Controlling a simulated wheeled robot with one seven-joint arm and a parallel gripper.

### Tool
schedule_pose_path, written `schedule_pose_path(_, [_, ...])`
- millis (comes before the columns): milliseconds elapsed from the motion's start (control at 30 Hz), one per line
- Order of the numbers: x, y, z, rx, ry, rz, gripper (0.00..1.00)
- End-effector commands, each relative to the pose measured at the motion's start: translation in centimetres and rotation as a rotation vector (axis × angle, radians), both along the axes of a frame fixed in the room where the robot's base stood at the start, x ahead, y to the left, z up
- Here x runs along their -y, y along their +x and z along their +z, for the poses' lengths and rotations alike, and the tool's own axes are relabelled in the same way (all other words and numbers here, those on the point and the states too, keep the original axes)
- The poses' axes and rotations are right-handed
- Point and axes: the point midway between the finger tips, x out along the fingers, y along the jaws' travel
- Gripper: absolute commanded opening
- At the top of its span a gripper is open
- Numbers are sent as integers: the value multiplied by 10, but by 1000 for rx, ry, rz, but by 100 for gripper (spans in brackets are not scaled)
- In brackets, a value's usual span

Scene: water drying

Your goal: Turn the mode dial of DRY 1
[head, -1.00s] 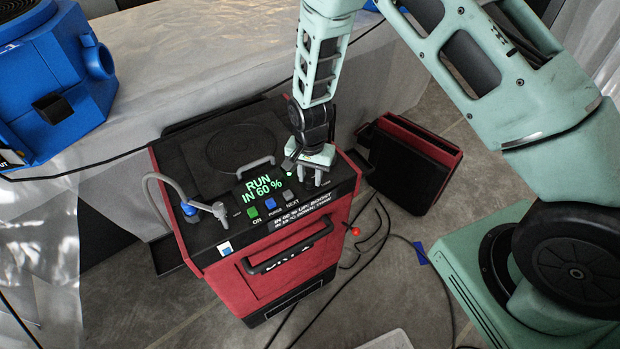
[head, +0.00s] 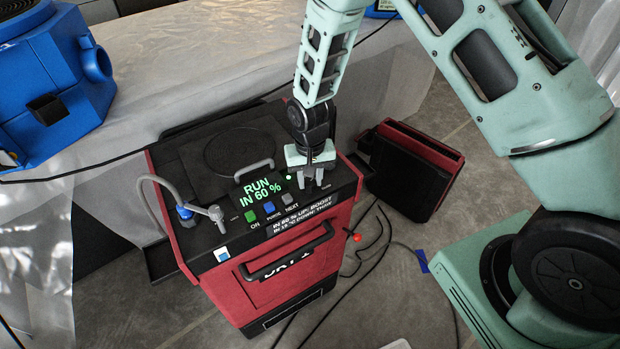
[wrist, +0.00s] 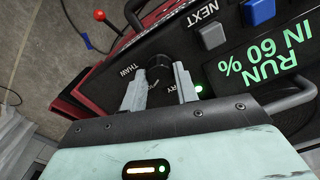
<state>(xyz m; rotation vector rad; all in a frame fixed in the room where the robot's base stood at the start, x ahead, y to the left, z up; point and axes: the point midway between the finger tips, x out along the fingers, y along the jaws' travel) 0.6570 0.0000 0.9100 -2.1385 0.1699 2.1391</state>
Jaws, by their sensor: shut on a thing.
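The red and black dryer (head: 290,270) stands on the floor with a panel on its sloping top. Its display (head: 261,188) reads "RUN IN 60 %" in green. My gripper (head: 313,180) reaches down onto the right part of the panel. In the wrist view, my gripper (wrist: 159,82) has one finger on each side of the black mode dial (wrist: 159,72) and is shut on it. Beside the dial are the word "THAW" and a partly covered word ending in "RY". In the head view the fingers hide the dial. A green light (wrist: 199,88) shows beside the right finger.
Green, blue and grey buttons (head: 287,198) sit left of my gripper. A grey hose with a blue fitting (head: 185,213) rises at the panel's left. A red and black case (head: 415,165) stands close on the right. Cables (head: 368,245) lie on the floor.

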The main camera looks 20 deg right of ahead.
Motion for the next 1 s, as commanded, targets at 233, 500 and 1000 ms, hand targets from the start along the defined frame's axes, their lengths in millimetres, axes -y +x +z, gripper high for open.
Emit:
schedule_pose_path(233, [0,0,1,1,1,3,7])
schedule_pose_path(500, [0,0,1,1,1,2,52])
schedule_pose_path(1000, [0,1,29,5,1,2,52])
